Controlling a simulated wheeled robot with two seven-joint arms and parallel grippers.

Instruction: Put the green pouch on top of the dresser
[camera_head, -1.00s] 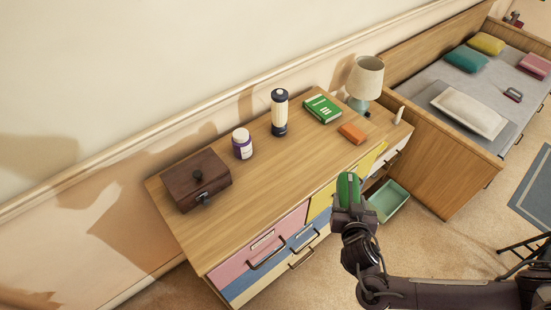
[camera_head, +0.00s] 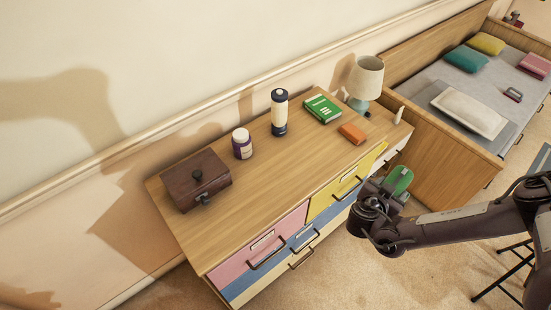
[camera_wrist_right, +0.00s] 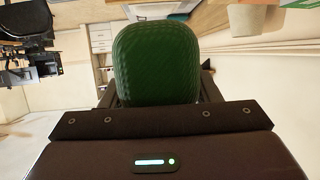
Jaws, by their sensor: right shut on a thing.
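The green pouch (camera_head: 398,180) is held in my right gripper (camera_head: 388,188), in front of the dresser's right part and apart from it. In the right wrist view the pouch (camera_wrist_right: 157,62) fills the space between the fingers. The wooden dresser (camera_head: 240,215) has a flat top and pink, yellow, blue and cream drawer fronts. My left gripper is not in view.
On the dresser top stand a dark wooden box (camera_head: 197,180), a pill bottle (camera_head: 242,144), a lantern-like cylinder (camera_head: 279,112), a green book (camera_head: 322,108) and an orange block (camera_head: 352,134). A lamp (camera_head: 364,80) stands behind right. The top's front middle is clear.

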